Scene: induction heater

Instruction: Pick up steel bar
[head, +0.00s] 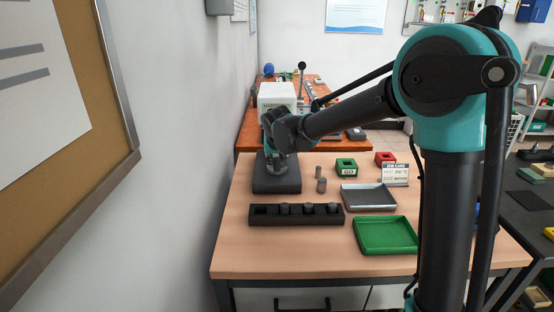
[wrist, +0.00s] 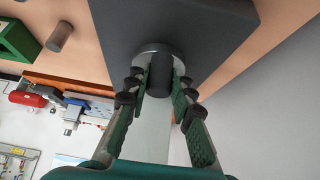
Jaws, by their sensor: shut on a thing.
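My gripper (head: 277,166) is over the dark flat block (head: 277,186) at the left back of the table. In the wrist view my gripper (wrist: 159,92) has its green-padded fingers closed around a dark upright cylinder, the steel bar (wrist: 158,72). Behind the bar is a pale round ring on the dark block (wrist: 205,22). I cannot tell whether the bar touches the block. The head view does not show the held bar clearly.
A black slotted rack (head: 260,216) holding several cylinders lies in front. A grey tray (head: 368,199), green tray (head: 385,236), green box (head: 346,168) and red box (head: 385,158) are farther right. A wall is close on the left.

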